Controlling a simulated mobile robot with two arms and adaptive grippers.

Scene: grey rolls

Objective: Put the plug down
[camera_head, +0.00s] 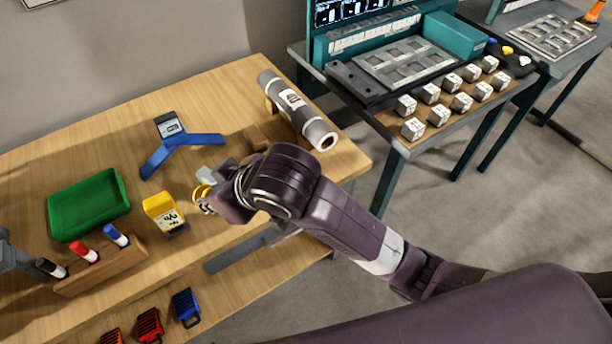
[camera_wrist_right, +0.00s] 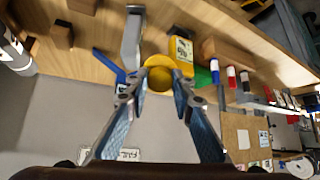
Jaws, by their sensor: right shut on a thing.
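A round yellow plug (camera_head: 201,191) is held in my right gripper (camera_head: 204,196), above the wooden table near its front edge. In the right wrist view the yellow plug (camera_wrist_right: 160,78) sits between the two fingertips, which are shut on it. A grey metal piece (camera_wrist_right: 132,40) shows just beyond it; I cannot tell whether it belongs to the plug. The underside of the plug is hidden, so I cannot tell its gap to the table.
On the table (camera_head: 235,90) are a yellow labelled block (camera_head: 164,211), a blue three-armed stand (camera_head: 190,141), a green tray (camera_head: 88,206), a wooden marker holder (camera_head: 100,272) and a grey roll (camera_head: 297,108). Bare wood lies behind the blue stand. A workbench with white cubes (camera_head: 440,115) stands at right.

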